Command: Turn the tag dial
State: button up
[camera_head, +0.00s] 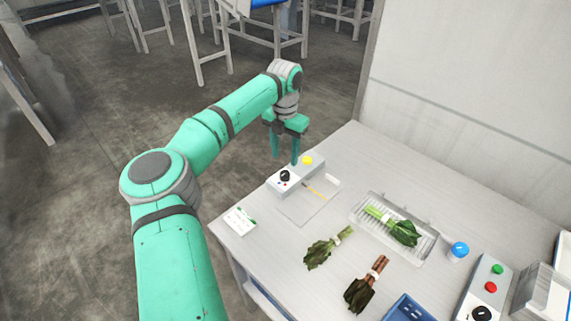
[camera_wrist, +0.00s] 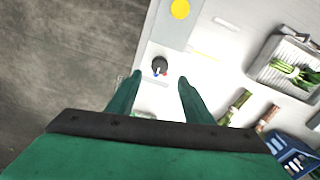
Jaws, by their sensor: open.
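A black dial (camera_head: 285,175) sits on a small grey control box (camera_head: 281,186), beside a yellow button (camera_head: 307,160), near the table's far left edge. In the wrist view the dial (camera_wrist: 159,65) shows just beyond and between my fingertips, with small red and blue marks by it. My gripper (camera_head: 285,159) is open and empty, fingers pointing down above the box. In the wrist view, my gripper (camera_wrist: 160,78) has a finger on either side of the dial's line. I cannot tell how high the tips are above the dial.
A white card (camera_head: 239,220) lies left of the box. Leafy bunches (camera_head: 327,248) and a ribbed tray (camera_head: 431,240) lie to the right. A second panel (camera_head: 471,303) with green and red buttons and a black knob stands front right. A wall rises behind the table.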

jog(key=shift+r, duration=1.5)
